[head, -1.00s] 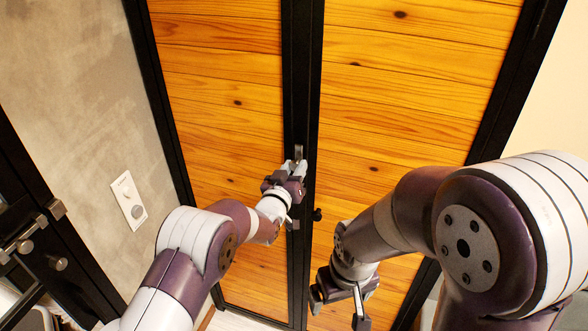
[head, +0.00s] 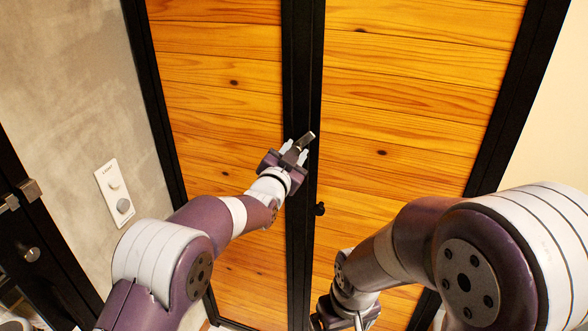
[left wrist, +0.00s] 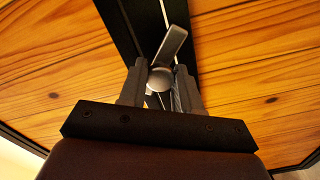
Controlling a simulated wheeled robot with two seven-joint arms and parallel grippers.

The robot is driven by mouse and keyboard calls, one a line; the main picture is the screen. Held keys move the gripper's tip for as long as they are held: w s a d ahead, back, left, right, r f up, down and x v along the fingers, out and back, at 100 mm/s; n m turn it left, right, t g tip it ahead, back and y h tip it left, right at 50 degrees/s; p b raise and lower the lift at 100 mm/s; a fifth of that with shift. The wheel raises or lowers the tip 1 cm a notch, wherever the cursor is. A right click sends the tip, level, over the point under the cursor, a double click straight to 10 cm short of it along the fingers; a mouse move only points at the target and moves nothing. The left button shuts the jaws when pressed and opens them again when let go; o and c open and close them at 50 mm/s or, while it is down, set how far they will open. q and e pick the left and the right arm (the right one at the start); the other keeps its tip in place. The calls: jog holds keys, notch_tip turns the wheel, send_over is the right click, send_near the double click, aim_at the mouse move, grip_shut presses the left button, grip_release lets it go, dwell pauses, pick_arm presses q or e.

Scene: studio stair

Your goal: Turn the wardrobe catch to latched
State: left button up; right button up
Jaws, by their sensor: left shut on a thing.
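The wardrobe catch (head: 305,142) is a grey metal lever on the black frame where the two wooden doors meet. In the head view its bar slants up and to the right. The left wrist view shows the bar (left wrist: 172,46) tilted to the right above a round hub (left wrist: 160,80). My left gripper (head: 292,151) is shut on the catch, one finger on each side of the hub in the wrist view (left wrist: 160,88). My right gripper (head: 343,321) hangs low at the bottom edge, away from the catch, its fingers apart and its tips cut off.
The wardrobe's left door (head: 225,95) and right door (head: 410,100) look closed. A small black knob (head: 319,208) sits on the right door below the catch. A white switch plate (head: 112,190) is on the grey wall at left.

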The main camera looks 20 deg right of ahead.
pick_arm(q)
jog(key=shift+f+m+b, duration=0.1)
jog(key=shift+m+b, duration=4.7)
jog(key=shift+b, duration=0.45)
jog(key=o, duration=1.1)
jog(key=shift+c, duration=0.2)
jog(key=shift+s+a, duration=0.2)
jog(key=shift+s, duration=0.05)
jog(key=b+v, duration=0.4)
jog(key=v, duration=0.8)
